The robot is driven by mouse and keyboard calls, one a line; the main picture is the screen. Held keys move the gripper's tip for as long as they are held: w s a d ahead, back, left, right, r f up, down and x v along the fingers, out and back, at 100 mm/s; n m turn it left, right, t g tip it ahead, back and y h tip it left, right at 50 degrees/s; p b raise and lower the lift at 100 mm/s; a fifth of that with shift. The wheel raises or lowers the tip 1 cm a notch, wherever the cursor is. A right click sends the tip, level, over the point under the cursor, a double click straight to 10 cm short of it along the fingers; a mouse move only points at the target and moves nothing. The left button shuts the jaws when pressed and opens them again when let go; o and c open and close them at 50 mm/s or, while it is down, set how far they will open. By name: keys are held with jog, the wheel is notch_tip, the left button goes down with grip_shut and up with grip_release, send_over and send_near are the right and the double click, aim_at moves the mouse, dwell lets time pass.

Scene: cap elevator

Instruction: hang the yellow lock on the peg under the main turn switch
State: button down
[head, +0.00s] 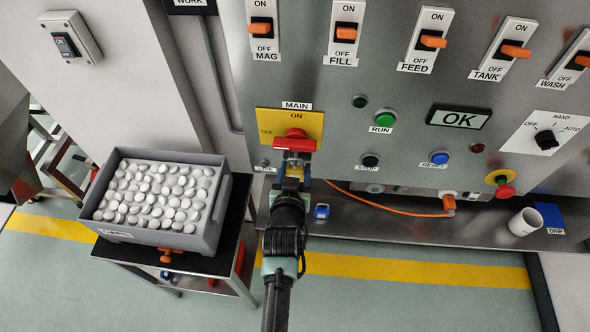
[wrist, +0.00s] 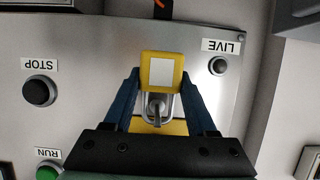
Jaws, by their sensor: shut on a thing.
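The main turn switch has a red handle (head: 295,143) on a yellow plate (head: 311,122) on the panel. My gripper (head: 293,175) is right below the handle. In the wrist view, which looks upside down, my gripper (wrist: 161,76) is shut on the yellow lock (wrist: 162,56), with a blue finger on each side. The lock has a pale square label and a metal shackle (wrist: 174,108). A grey peg (wrist: 157,105) shows within the shackle's outline. I cannot tell whether the shackle is around the peg or only in front of it.
A blue lock (head: 321,211) is on the metal ledge right of my arm. An orange cable (head: 390,208) runs along the lower panel. A grey crate of white caps (head: 222,212) stands left on a cart. A white mug (head: 525,222) stands at the right.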

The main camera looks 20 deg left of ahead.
jog(key=shift+c, duration=0.6)
grip_release()
jog(key=shift+s, duration=0.1)
jog(key=f+p+v, duration=0.1)
jog(key=p+v, duration=0.2)
jog(key=v, duration=0.4)
jog(key=shift+s+r+p, duration=0.15)
jog(key=shift+s+p, duration=0.2)
jog(key=shift+s, duration=0.15)
dwell(0.5)
jog(key=shift+d, duration=0.15)
dwell(0.5)
